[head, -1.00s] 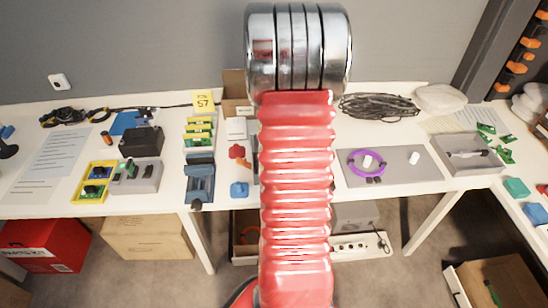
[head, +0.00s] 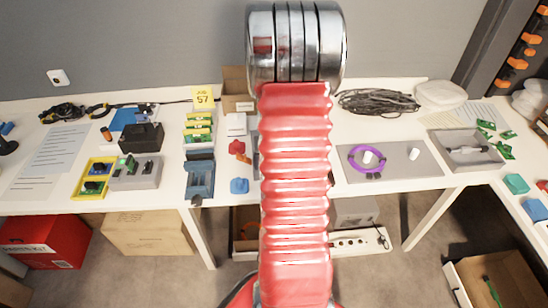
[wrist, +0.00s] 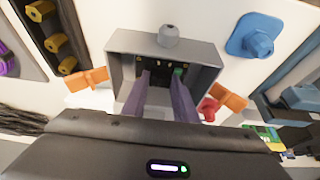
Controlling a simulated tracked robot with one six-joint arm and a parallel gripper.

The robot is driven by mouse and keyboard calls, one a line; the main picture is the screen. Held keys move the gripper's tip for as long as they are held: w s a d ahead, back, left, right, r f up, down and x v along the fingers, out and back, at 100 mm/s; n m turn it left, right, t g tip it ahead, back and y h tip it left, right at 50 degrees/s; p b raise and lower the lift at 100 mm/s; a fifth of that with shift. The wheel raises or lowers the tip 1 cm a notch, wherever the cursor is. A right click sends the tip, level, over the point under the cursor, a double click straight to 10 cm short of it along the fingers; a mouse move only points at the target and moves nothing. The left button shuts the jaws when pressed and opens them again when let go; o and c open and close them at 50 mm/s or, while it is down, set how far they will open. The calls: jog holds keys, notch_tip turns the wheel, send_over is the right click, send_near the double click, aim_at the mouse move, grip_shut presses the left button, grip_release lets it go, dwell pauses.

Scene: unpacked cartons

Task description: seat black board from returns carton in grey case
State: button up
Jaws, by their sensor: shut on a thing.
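In the wrist view, the grey case (wrist: 203,79) is an open, shallow box with a grey knob (wrist: 168,36) on its far edge. My gripper (wrist: 164,78) reaches into it with both fingers. They are closed on the black board (wrist: 158,71), a dark piece with small light spots and a green bit by the right finger. The board is at the case opening; I cannot tell whether it lies flat on the floor. In the head view my red arm hides the gripper and board, and most of the case. Which carton is the returns carton is unclear.
In the wrist view orange pieces (wrist: 228,98) flank the case, with a blue knobbed part (wrist: 256,36) at upper right. The head view shows a blue fixture (head: 199,179), a board rack (head: 198,128), a grey mat (head: 405,172) with a purple ring, and an open carton (head: 519,266) on the floor.

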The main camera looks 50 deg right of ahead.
jog(key=o, duration=1.2)
jog(key=v, duration=1.3)
jog(key=shift+r, duration=0.25)
jog(key=shift+s+a, duration=0.1)
jog(key=shift+s, duration=0.05)
